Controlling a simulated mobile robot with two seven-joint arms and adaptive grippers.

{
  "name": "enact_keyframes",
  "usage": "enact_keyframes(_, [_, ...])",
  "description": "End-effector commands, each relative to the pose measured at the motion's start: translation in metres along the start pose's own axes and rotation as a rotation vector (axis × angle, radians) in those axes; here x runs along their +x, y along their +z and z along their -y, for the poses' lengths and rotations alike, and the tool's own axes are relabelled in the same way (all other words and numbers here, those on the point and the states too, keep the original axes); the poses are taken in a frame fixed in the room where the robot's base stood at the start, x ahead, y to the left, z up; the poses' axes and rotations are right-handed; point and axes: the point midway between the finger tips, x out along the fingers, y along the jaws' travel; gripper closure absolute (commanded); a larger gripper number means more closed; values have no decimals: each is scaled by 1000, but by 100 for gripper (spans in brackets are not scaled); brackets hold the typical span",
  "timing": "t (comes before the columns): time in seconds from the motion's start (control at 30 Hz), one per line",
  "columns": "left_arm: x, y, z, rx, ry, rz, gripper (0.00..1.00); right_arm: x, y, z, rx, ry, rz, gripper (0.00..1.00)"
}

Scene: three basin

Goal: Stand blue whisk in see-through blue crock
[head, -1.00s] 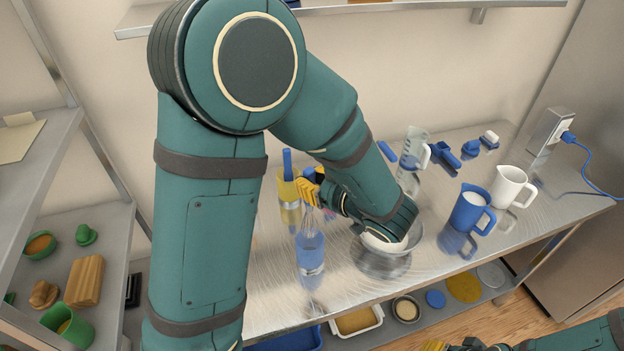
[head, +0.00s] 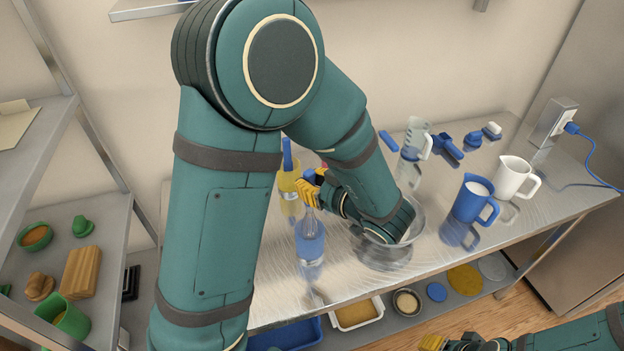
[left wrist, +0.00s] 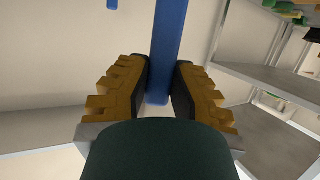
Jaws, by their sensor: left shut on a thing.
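My left gripper (head: 310,189) is shut on the blue handle of the whisk (head: 310,214). In the left wrist view the blue handle (left wrist: 168,45) runs between the two yellow-padded fingers (left wrist: 160,95). The whisk is upright, wire end down. The see-through blue crock (head: 310,243) stands on the steel table directly below the gripper. The wires reach its mouth and seem to be inside; how deep is hard to tell. My right gripper (head: 432,342) barely shows at the bottom edge, and its fingers are too cut off to judge.
A yellow crock (head: 289,187) with a blue handle in it stands just behind. A clear bowl (head: 385,252) sits under my left forearm. A blue jug (head: 474,199), a white jug (head: 514,177) and a clear measuring jug (head: 414,140) stand to the right on the steel table (head: 445,262).

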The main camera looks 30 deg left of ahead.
Motion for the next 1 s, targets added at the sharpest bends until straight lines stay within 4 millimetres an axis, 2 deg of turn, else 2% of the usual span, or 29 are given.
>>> enact_keyframes(1.0, [14, 45, 0, 1, 0, -1, 100, 28, 3, -10, 0, 5, -1, 53])
